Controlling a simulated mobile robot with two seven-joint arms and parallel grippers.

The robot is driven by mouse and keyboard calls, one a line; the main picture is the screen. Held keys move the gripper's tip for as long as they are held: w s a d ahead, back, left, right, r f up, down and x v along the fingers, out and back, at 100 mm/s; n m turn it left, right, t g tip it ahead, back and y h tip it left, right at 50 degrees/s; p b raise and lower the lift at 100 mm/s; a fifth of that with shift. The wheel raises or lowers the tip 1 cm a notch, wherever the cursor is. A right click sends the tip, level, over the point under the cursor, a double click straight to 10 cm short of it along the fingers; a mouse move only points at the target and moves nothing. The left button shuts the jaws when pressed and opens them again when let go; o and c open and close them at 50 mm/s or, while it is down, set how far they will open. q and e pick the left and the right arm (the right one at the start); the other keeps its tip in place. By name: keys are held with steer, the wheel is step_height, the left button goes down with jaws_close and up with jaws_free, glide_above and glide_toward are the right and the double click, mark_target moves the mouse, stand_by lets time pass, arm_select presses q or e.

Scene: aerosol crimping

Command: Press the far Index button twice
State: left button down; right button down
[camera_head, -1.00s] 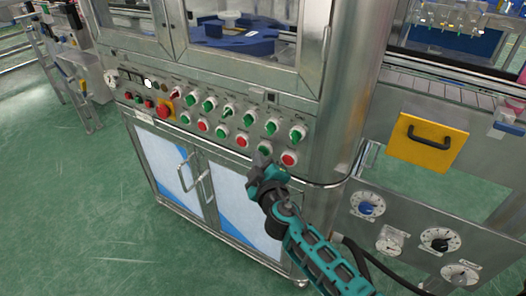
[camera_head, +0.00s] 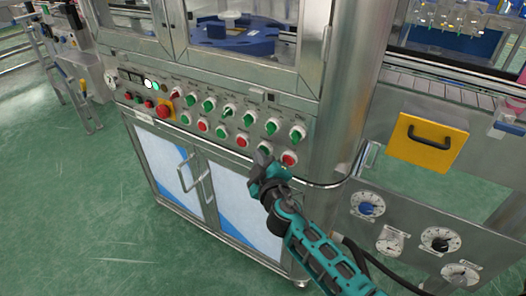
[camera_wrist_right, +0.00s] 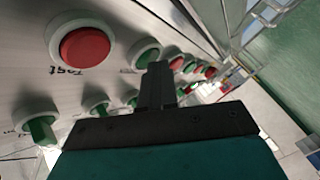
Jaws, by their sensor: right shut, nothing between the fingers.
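My right gripper (camera_head: 262,158) is shut and empty, its fingertips at the lower row of the control panel. A green button (camera_head: 265,147) sits right at the fingertips, second from the row's right end, and is partly covered by them. In the right wrist view, the fingers (camera_wrist_right: 158,70) point at this green button with its pale collar (camera_wrist_right: 147,54). I cannot tell whether they touch it or whether it is pushed in. The labels are too small to read, so I cannot confirm which button is Index. My left gripper is not in view.
A red button (camera_head: 289,158) is just right of the fingertips; it also shows large in the right wrist view (camera_wrist_right: 84,47). Green selector knobs (camera_head: 297,134) line the row above. A red emergency stop (camera_head: 164,112) is at the left. Cabinet doors (camera_head: 222,195) lie below.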

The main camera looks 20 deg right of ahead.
steer(key=shift+s+a, duration=0.5)
steer(key=shift+a, duration=0.1)
steer(key=s+a, duration=0.1)
steer(key=a, duration=0.1)
steer(key=s+a+b, duration=0.1)
steer(key=s+a, duration=0.1)
steer(key=shift+b, duration=0.3)
stand_by(0.8)
